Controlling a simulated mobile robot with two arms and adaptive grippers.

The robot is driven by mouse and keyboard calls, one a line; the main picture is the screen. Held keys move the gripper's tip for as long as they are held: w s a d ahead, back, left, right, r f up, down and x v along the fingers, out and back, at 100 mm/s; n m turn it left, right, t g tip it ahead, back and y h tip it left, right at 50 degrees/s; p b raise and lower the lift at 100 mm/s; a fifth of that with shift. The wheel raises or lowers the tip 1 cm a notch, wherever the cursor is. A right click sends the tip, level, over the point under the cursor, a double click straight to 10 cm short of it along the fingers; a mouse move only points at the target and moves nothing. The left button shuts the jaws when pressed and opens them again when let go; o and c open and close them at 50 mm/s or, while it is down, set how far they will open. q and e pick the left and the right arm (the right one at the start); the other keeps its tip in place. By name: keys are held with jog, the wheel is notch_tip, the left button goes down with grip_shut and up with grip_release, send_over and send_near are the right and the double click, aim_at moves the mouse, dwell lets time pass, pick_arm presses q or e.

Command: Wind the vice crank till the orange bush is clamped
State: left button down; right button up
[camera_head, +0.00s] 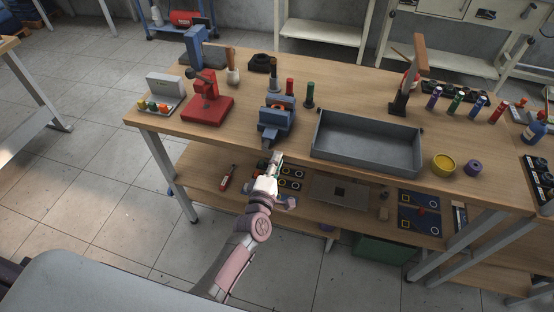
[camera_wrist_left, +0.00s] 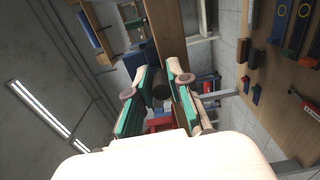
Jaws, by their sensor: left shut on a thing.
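The blue vice (camera_head: 278,118) stands at the front edge of the workbench. My left gripper (camera_head: 276,158) is just in front of the vice and below the bench top's front edge. In the left wrist view, its green-padded fingers (camera_wrist_left: 160,96) sit on either side of a dark round end (camera_wrist_left: 160,91), which I take for the vice crank's handle; they are shut on it. Most of the crank is hidden by the gripper. My right gripper is not in view.
A grey tray (camera_head: 368,145) lies right of the vice and a red press (camera_head: 207,108) stands left of it. A lower shelf (camera_head: 235,187) holds small parts below my gripper.

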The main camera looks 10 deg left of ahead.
aim_at(264, 156)
pick_arm(q)
jog(key=shift+a+f+m+p, duration=0.15)
jog(key=shift+a+f+m, duration=0.55)
jog(key=shift+m, duration=1.75)
jog(key=shift+a+f+m+p, duration=0.15)
jog(key=shift+a+f+m, duration=0.55)
jog(key=shift+m, duration=1.8)
jog(key=shift+a+f+m+p, duration=0.25)
jog(key=shift+a+m, duration=0.75)
jog(key=shift+m, duration=1.45)
jog(key=c, duration=1.1)
grip_release()
jog(key=shift+a+r, duration=0.1)
jog(key=shift+a, duration=0.05)
